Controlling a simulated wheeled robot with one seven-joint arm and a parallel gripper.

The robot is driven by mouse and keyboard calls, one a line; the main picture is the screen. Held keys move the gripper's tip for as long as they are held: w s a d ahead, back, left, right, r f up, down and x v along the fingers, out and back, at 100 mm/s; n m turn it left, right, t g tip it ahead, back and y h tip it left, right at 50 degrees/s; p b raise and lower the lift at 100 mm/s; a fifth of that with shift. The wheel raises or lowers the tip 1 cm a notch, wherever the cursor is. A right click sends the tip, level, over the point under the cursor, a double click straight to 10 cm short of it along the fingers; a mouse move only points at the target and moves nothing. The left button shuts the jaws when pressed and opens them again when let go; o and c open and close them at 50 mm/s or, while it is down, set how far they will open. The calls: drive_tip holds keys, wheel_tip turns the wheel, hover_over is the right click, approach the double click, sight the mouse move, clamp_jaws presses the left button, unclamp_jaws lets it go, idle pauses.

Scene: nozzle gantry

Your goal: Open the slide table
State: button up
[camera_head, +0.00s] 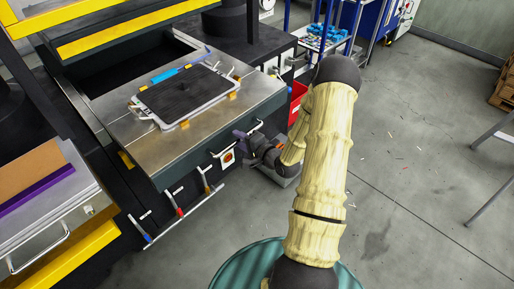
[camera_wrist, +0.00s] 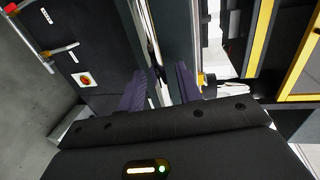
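The slide table (camera_head: 187,128) is a flat metal top with a dark front panel, standing in the left half of the head view. A black plate in a light frame (camera_head: 187,96) lies on it. My gripper (camera_head: 240,137) is at the table's front edge, near its right corner. In the wrist view its two purple-grey fingers (camera_wrist: 160,88) stand apart. A shiny bar (camera_wrist: 149,35) runs along the dark panel and ends in the gap between them. I cannot tell whether either finger touches the bar.
Levers with coloured grips (camera_head: 180,211) stick out below the panel. A red bin (camera_head: 298,92) stands behind my arm. Floor on the right is mostly free.

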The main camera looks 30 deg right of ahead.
drive_tip(key=v, duration=1.7)
drive_tip(key=shift+w+f, duration=0.15)
drive_tip(key=shift+f, duration=0.05)
drive_tip(key=w+a+n+g+h, duration=0.2)
drive_tip(key=w+n+g+h, duration=0.15)
drive_tip(key=n+g, duration=0.3)
drive_tip(key=s+a+r+n+g, duration=0.2)
drive_tip(key=s+a+r+n, duration=0.2)
drive_tip(key=a, duration=0.3)
drive_tip(key=s+a+r+n+g+h, duration=0.1)
drive_tip(key=s+a+r+n+g, duration=0.2)
drive_tip(key=a, duration=0.4)
drive_tip(key=shift+s+r+n+g, duration=0.35)
drive_tip(key=shift+s+r+n, duration=0.1)
drive_tip(key=shift+s+r, duration=0.3)
drive_tip(key=shift+d, duration=0.1)
